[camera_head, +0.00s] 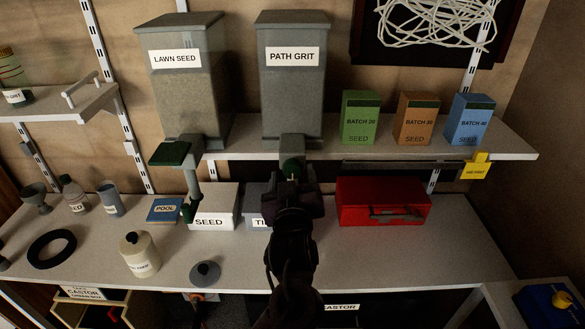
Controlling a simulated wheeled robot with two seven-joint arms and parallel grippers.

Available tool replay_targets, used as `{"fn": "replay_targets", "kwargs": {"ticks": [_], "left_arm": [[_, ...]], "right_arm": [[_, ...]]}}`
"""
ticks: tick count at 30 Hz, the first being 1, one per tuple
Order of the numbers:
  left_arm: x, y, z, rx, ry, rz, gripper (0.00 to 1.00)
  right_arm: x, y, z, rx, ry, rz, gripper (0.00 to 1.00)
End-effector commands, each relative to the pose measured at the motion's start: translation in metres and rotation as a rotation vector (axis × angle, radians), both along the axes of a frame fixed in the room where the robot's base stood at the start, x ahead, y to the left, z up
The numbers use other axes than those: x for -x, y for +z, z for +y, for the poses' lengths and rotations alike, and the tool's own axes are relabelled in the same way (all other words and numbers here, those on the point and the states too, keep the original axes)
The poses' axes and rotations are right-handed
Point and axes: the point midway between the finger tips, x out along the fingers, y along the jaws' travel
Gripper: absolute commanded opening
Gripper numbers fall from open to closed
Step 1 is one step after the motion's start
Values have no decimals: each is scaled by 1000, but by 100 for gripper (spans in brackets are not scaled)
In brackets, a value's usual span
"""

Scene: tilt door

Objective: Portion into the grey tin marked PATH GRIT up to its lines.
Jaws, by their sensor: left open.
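The grey hopper marked PATH GRIT (291,95) stands on the upper shelf. Its grey spout (292,146) hangs below the shelf with a dark green part (291,166) on it. My left gripper (292,178) is open just under that spout, close to the green part; I cannot tell whether they touch. A pale grey-lilac box (254,203) stands behind my left arm, its label mostly hidden, with only "TI" readable. No fill lines can be made out on it, and its contents are not visible. My right gripper is not in view.
A LAWN SEED hopper (183,90) with a green lever (171,154) stands left. A white SEED box (213,207), red box (383,202) and cream bottle (140,254) are on the bench. Green (360,118), brown (415,118) and blue (468,120) cartons line the shelf.

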Motion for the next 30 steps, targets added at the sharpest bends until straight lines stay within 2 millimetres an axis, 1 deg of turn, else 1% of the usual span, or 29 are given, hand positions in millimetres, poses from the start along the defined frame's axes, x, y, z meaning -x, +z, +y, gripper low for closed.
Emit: {"fn": "replay_targets", "kwargs": {"ticks": [1, 3, 6, 15, 25, 26, 30], "left_arm": [[-8, 2, 0, -3, 1, -1, 60], [-15, 1, 0, -2, 0, 0, 60], [-22, 0, 0, -1, 0, 0, 60], [-24, -1, 0, 0, -1, 1, 60], [-24, -1, 0, 0, -1, 1, 17], [-24, -1, 0, 0, -1, 1, 16], [-24, 0, 0, -7, -1, 1, 16]], "right_arm": [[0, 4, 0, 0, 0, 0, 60], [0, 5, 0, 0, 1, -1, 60], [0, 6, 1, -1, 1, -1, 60], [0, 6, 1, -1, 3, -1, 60], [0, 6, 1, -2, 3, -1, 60], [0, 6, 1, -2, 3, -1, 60], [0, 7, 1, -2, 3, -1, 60]]}}
